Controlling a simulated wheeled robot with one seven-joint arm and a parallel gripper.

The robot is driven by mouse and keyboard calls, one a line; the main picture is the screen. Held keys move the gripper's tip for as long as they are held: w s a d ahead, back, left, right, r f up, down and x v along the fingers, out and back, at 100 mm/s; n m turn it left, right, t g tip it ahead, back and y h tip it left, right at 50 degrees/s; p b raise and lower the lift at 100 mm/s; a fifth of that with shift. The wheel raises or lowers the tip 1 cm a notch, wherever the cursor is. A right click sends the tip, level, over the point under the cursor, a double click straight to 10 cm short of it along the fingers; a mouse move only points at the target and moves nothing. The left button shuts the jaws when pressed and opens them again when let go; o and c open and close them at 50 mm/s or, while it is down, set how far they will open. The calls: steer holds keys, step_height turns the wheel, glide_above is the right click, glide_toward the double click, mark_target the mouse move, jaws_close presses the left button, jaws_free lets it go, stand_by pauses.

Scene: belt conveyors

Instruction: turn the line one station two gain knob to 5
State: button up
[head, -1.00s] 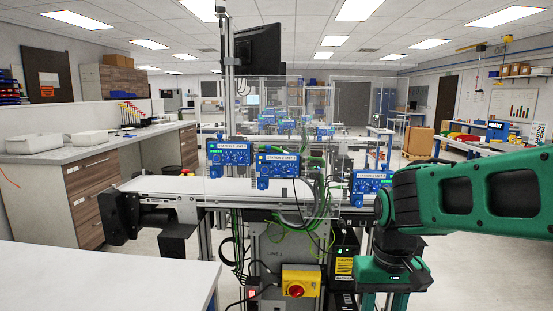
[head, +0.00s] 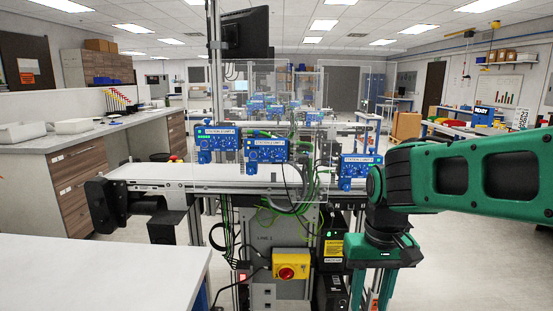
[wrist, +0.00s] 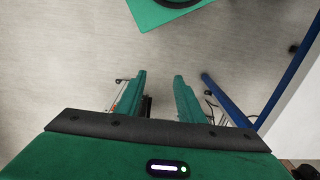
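Three blue control units stand along the belt conveyor (head: 190,172) in the head view: a left unit (head: 217,144), a middle unit (head: 265,151) and a right unit (head: 361,171). Each has a white label strip and small knobs. The labels and knob settings are too small to read surely. My gripper (wrist: 161,92) is open and empty in the wrist view, its two green fingers apart above the floor. In the head view it hangs at the lower right, below and in front of the right unit, apart from all the units.
A clear panel (head: 305,100) stands by the units. A yellow box with a red button (head: 288,264) is on the cabinet below the belt. A white table (head: 100,275) fills the lower left. A dark monitor (head: 246,36) is above. Open floor lies at the right.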

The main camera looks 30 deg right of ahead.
steer(key=w+d+r+t+h, duration=0.1)
steer(key=w+d+r, duration=0.1)
steer(key=w+r, duration=0.35)
steer(key=w+d+r+t, duration=0.1)
steer(key=w+d+r, duration=0.1)
steer(key=w, duration=0.7)
steer(key=w+d+r+t+h, duration=0.1)
steer(key=w+d+r+t, duration=0.1)
steer(key=w+r, duration=0.35)
steer(key=m+t+h, duration=0.1)
steer(key=t+h, duration=0.1)
steer(key=t, duration=0.2)
glide_toward(279, 155)
steer(key=x, duration=0.7)
steer(key=shift+w+d+f, duration=0.1)
steer(key=shift+w+f, duration=0.05)
steer(key=shift+f, duration=0.1)
steer(key=shift+c, duration=0.3)
steer(key=shift+y, duration=0.3)
jaws_close()
